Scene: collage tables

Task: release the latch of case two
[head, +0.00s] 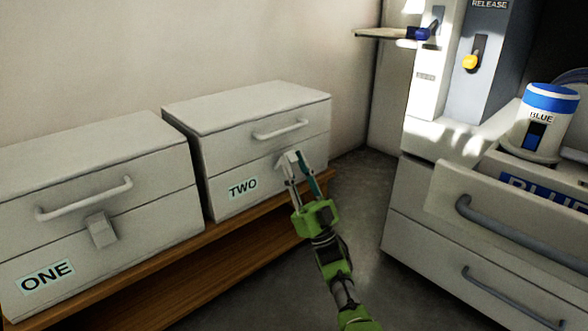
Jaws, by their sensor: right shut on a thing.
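Case two (250,170) is a pale grey box labelled TWO, with a lid and a bar handle (280,129) on its front. Its lid looks shut. My right gripper (291,162), on a green and dark arm, reaches to the case's front, right of the label and below the handle. It is shut on the latch of case two, which its fingers mostly hide, so I cannot tell the latch's exact position. My left gripper is not in view.
Case one (140,245) stands to the left with its own latch (101,229). Both cases sit on a wooden bench (190,270). At right is a grey drawer unit (410,215) with an open drawer, a blue-lidded container (540,125) and a yellow-knobbed release lever (471,62).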

